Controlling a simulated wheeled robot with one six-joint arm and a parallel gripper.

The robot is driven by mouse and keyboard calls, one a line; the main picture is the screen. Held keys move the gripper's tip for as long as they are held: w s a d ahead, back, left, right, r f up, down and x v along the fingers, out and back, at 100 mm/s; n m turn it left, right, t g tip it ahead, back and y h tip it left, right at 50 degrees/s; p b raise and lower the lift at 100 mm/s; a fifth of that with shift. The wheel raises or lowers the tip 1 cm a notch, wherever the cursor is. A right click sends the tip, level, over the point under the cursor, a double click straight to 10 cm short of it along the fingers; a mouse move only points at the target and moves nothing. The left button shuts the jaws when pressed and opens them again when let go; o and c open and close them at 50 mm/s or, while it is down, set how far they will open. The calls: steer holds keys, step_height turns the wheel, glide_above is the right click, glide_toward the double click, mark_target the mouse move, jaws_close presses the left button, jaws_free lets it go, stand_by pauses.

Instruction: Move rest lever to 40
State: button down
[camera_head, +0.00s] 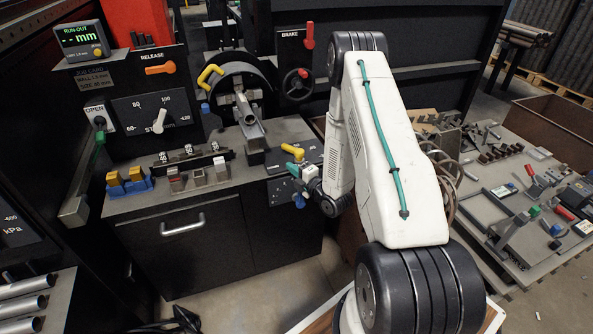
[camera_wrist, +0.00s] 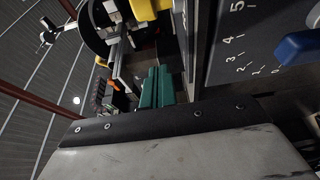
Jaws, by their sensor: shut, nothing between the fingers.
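No label reading "rest" is legible, so I cannot tell which handle is the rest lever. A small rack (camera_head: 190,160) on the bench top carries dark number tags, one seemingly 40, with grey-white blocks in front. A yellow handle (camera_head: 293,151) sits on the dark panel at the bench's right end; a yellow part also shows at the top of the wrist view (camera_wrist: 143,9). My gripper (camera_head: 295,171) is shut and empty, its green fingers just below the yellow handle in the picture. The fingers also show in the wrist view (camera_wrist: 157,86). Contact cannot be told.
A blue knob (camera_wrist: 298,47) with a scale of small numbers is close on the right in the wrist view. A white-pointer dial (camera_head: 152,115), orange release lever (camera_head: 160,69) and red brake lever (camera_head: 309,36) stand behind. A cluttered table (camera_head: 540,190) is at right.

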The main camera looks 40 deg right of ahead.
mark_target(282, 168)
steer(key=w, duration=0.6)
steer(key=shift+a, duration=0.3)
steer(key=d, duration=0.2)
steer(key=shift+w+d, duration=0.55)
steer(key=shift+d, duration=0.4)
